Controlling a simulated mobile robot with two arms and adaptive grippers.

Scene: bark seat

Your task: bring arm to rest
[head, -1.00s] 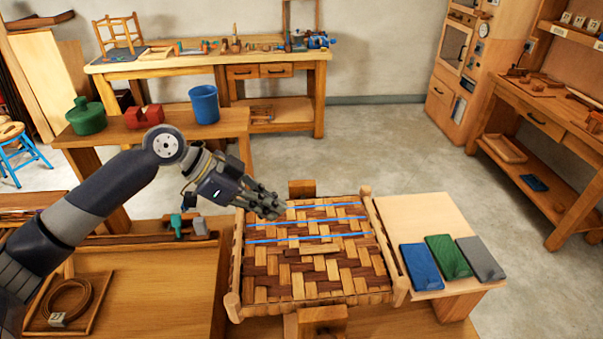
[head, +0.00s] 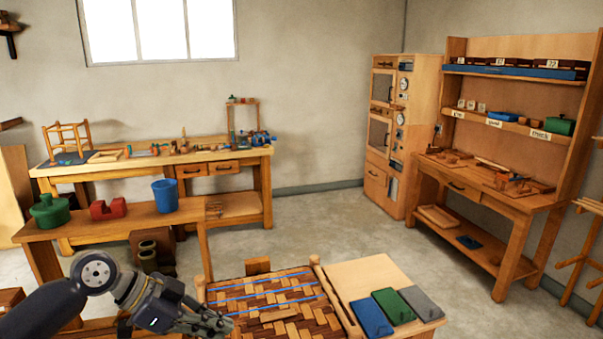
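My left gripper (head: 208,322) is at the lower left of the head view, over the left side of the woven bark seat (head: 285,308). Its fingers look close together, but I cannot tell whether they are shut, and no held thing shows. The seat has light and dark strips in a woven pattern with blue strips across its far part. Its near part is cut off by the bottom edge of the picture. My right gripper is not in view.
A side board (head: 358,278) right of the seat bears blue (head: 371,318), green (head: 393,306) and grey (head: 420,303) blocks. Open floor lies beyond the seat.

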